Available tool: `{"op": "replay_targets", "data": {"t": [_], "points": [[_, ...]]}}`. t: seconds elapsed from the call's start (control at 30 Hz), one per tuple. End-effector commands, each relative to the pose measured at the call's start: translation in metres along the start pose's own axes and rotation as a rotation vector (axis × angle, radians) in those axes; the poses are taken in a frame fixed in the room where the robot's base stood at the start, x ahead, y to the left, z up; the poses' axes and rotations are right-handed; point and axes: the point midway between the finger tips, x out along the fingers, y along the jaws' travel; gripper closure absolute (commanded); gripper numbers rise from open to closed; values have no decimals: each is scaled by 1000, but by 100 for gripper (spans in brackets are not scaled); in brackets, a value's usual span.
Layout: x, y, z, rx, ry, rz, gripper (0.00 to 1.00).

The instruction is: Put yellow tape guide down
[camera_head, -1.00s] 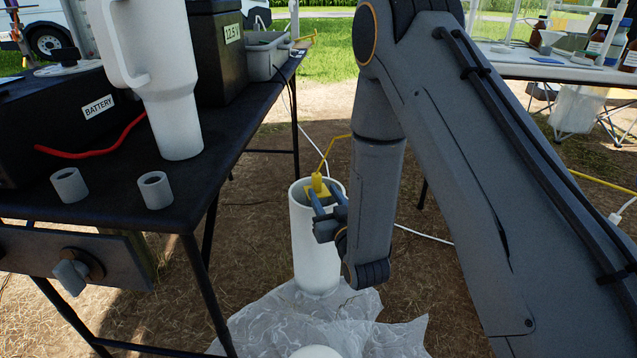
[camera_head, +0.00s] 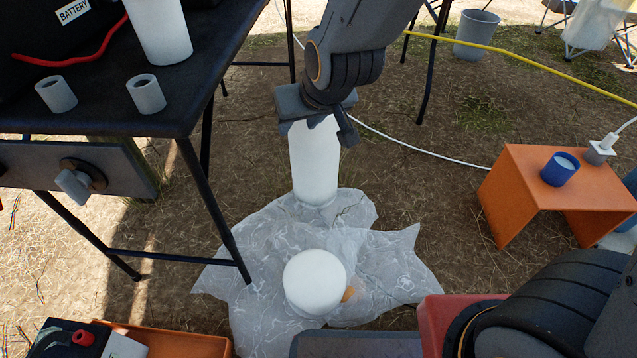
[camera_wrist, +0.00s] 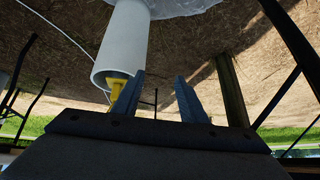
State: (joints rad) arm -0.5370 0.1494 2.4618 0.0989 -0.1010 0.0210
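The yellow tape guide (camera_wrist: 118,82) shows in the wrist view at the open end of the white pipe (camera_wrist: 124,40), partly behind my gripper's left finger. I cannot tell how it sits on the rim. My gripper (camera_wrist: 158,92) is open, with two blue-grey fingers apart and nothing visible between them. The guide is to the left of that gap. In the head view, my gripper (camera_head: 318,118) is above and in front of the upright pipe (camera_head: 314,165) and hides its top. The guide cannot be seen there.
A black table (camera_head: 110,105) with two grey rings stands at left. Clear plastic sheeting (camera_head: 255,270) surrounds the pipe base and a white round-topped object (camera_head: 314,282). An orange stand (camera_head: 535,190) with a blue cup (camera_head: 559,170) is at right. Bare ground lies between.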

Motion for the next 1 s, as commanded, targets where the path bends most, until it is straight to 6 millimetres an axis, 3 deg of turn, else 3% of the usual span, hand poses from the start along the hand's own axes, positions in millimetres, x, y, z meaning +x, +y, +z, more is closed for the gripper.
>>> {"op": "replay_targets", "data": {"t": [0.03, 0.2, 0.3, 0.43, 0.6, 1.0], "points": [[-21, -9, 11, -4, -52, -13, 61], [-89, -34, 67, -15, -278, -62, 61], [-126, -44, 98, -26, -391, -85, 61], [-160, -51, 126, -40, -493, -105, 61], [-178, -54, 141, -47, -549, -115, 61], [-178, -54, 141, -47, -552, -114, 61]]}}
